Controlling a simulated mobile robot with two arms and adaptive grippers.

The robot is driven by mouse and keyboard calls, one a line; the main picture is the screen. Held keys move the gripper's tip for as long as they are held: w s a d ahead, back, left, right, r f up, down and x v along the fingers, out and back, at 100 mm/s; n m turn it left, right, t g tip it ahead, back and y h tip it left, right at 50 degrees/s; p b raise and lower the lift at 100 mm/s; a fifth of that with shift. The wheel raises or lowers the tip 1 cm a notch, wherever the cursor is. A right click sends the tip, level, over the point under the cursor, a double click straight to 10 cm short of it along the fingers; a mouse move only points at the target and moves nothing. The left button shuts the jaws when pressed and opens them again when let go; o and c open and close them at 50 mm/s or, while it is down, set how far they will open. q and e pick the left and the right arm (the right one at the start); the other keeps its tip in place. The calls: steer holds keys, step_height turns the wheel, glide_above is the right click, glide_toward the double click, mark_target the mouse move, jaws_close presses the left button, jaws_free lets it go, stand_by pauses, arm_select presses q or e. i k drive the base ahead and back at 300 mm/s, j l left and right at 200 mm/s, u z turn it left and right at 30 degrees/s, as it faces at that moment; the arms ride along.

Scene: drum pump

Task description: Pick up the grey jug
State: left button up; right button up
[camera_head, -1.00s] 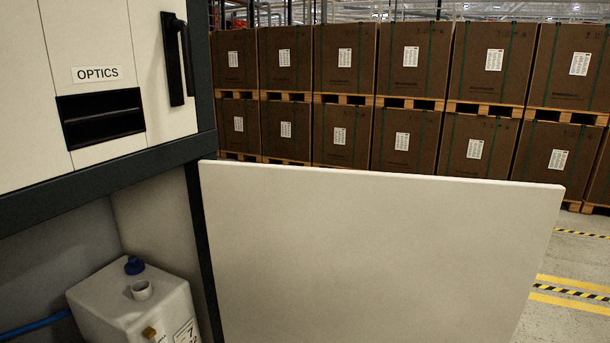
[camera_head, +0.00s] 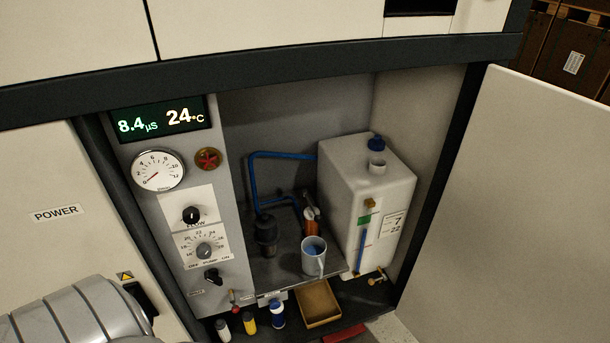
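The grey jug (camera_head: 312,264) stands upright on the dark shelf (camera_head: 281,271) inside the open cabinet, in front of the white tank (camera_head: 362,205). Its handle faces toward me, and something blue shows inside its mouth. Neither of my grippers is in view, and nothing is touching the jug.
The open cabinet door (camera_head: 505,215) stands at the right. A control panel (camera_head: 178,230) with dials is left of the jug. A dark pump (camera_head: 265,236) and blue hose (camera_head: 253,180) are behind it. Several small bottles (camera_head: 249,322) and an open brown box (camera_head: 318,303) sit below.

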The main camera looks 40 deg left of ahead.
mark_target(314, 248)
steer(key=u, duration=1.1)
